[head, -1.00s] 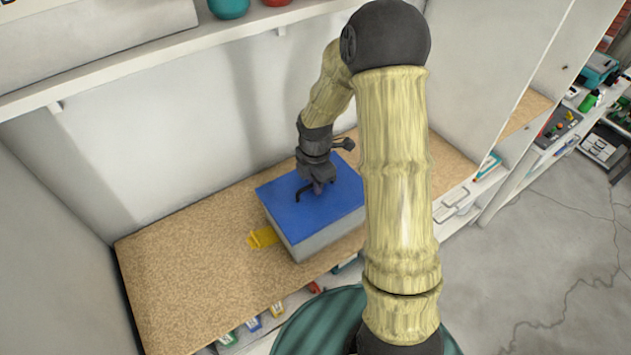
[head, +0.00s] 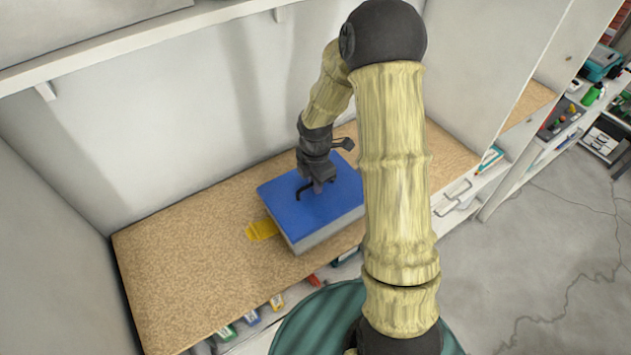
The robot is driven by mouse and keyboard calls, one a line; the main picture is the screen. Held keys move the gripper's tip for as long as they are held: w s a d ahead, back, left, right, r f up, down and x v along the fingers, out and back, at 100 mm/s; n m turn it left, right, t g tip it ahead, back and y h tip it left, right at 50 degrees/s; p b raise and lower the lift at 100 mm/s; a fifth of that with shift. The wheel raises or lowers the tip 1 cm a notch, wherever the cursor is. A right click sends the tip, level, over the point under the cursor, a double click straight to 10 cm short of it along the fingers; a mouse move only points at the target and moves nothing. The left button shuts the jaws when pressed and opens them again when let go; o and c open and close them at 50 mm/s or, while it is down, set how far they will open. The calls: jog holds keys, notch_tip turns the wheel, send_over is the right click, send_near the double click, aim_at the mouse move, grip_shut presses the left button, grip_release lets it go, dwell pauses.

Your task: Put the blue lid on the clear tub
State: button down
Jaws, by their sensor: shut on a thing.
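The blue lid (head: 290,217), a flat rectangle with a dark handle, lies level over the clear tub (head: 330,231), which looks pale grey. Only a strip of the tub's front wall shows below the lid's edge. I see no clear gap between them, but cannot tell whether the lid is fully seated. My gripper (head: 317,187) points down at the middle of the lid and is shut on its handle. My forearm hides the right end of the lid and tub.
The tub stands on a tan speckled worktop (head: 180,265). A yellow object (head: 262,229) lies against its left side. The worktop is clear to the left. A white shelf (head: 130,40) runs above along the back wall. Small colored items sit below the front edge.

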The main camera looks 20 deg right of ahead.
jog(key=c, duration=1.4)
grip_release()
jog(key=shift+c, duration=0.2)
jog(key=shift+r, duration=0.15)
notch_tip(320, 180, up, 17)
jog(key=b, duration=0.2)
